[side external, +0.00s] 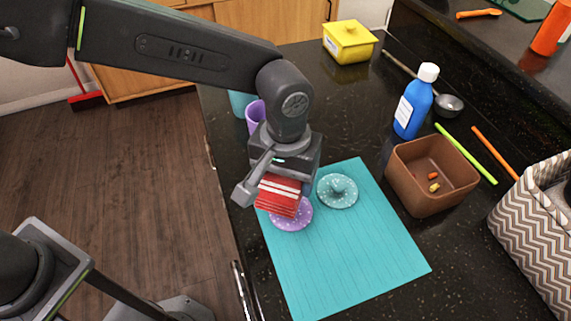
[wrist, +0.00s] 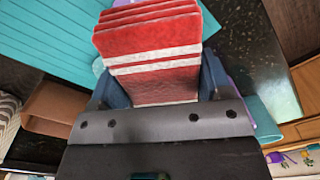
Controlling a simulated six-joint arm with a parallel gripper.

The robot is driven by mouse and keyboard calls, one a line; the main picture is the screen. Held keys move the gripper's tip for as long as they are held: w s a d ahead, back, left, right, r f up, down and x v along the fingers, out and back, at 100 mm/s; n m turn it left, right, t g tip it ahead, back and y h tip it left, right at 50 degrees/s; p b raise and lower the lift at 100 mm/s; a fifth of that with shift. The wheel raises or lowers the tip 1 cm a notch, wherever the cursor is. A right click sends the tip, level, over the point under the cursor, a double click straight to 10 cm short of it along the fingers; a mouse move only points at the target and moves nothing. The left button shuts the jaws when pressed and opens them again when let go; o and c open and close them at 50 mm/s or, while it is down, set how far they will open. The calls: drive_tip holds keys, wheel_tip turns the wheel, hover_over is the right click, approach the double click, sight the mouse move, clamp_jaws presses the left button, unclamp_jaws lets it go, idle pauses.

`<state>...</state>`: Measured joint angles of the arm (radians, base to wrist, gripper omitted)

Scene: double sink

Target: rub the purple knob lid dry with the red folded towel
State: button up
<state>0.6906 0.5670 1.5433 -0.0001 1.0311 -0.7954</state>
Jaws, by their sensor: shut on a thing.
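My gripper (side external: 270,184) is shut on the red folded towel (side external: 279,195), which has white stripes. The towel also fills the middle of the wrist view (wrist: 150,45). The purple knob lid (side external: 292,216) lies on the teal mat (side external: 350,250) in the side view, directly below the towel. The towel covers the lid's upper left part and its knob is hidden. I cannot tell whether towel and lid touch. A teal speckled knob lid (side external: 337,191) lies on the mat just right of the purple one.
A brown box (side external: 432,175) with small items stands right of the mat, with a blue bottle (side external: 415,103) behind it. A purple cup (side external: 255,114) stands behind my gripper. A zigzag-patterned container (side external: 535,230) is at the right. The mat's front half is clear.

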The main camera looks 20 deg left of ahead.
sight(297, 206)
wheel_tip(297, 206, down, 3)
drive_tip(key=shift+r, duration=0.2)
drive_tip(key=shift+s+d+f, duration=0.15)
drive_tip(key=shift+s+d, duration=1.35)
drive_tip(key=shift+d, duration=0.3)
drive_tip(key=shift+w+a, duration=0.8)
drive_tip(key=shift+a, duration=0.15)
drive_tip(key=shift+w+a, duration=0.75)
drive_tip(key=shift+a, duration=0.2)
drive_tip(key=shift+s+d, duration=0.7)
drive_tip(key=shift+d, duration=0.2)
drive_tip(key=shift+s+d, duration=0.7)
drive_tip(key=shift+d, duration=0.15)
drive_tip(key=shift+w+a, duration=1.35)
drive_tip(key=shift+a, duration=0.3)
drive_tip(key=shift+r, duration=4.05)
